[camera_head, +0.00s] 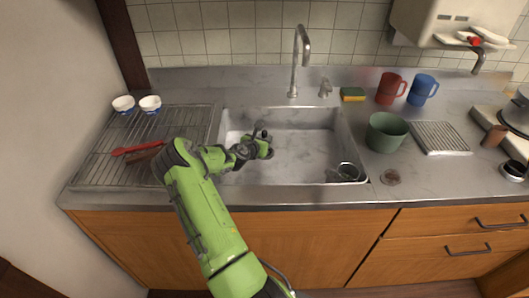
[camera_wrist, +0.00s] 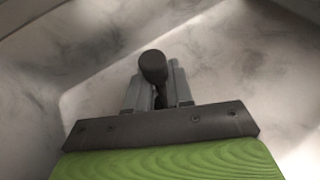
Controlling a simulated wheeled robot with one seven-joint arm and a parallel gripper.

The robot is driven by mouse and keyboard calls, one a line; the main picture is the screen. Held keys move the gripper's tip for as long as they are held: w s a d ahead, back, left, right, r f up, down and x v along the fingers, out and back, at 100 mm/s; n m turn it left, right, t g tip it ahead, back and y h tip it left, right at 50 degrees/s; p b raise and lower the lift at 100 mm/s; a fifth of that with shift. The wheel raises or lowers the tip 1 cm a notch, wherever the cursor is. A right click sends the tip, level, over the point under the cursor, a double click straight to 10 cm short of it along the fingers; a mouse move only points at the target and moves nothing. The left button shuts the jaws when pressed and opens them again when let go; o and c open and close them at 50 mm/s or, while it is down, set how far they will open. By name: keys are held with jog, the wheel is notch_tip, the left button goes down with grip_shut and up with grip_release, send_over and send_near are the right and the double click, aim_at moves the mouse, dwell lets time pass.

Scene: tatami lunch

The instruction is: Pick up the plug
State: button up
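My gripper (camera_head: 262,146) is low over the left part of the steel sink (camera_head: 310,150), reaching in from the left. In the wrist view its two grey fingers (camera_wrist: 158,88) stand close together with a dark, rounded piece between them. This piece, which looks like the plug (camera_wrist: 153,66), has a knob-like end reaching past the fingertips and a narrower part between the fingers. The fingers appear shut on it. In the head view the plug is hard to tell from the dark gripper parts. I cannot tell whether it touches the sink floor.
The faucet (camera_head: 295,62) rises behind. Left is a drying rack (camera_head: 110,165) with two bowls and a red utensil. A green pot (camera_head: 386,132) and mugs stand right. The sink's middle is clear.

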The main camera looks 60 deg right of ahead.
grip_shut()
notch_tip(320, 180, up, 28)
jog(key=p, duration=0.8)
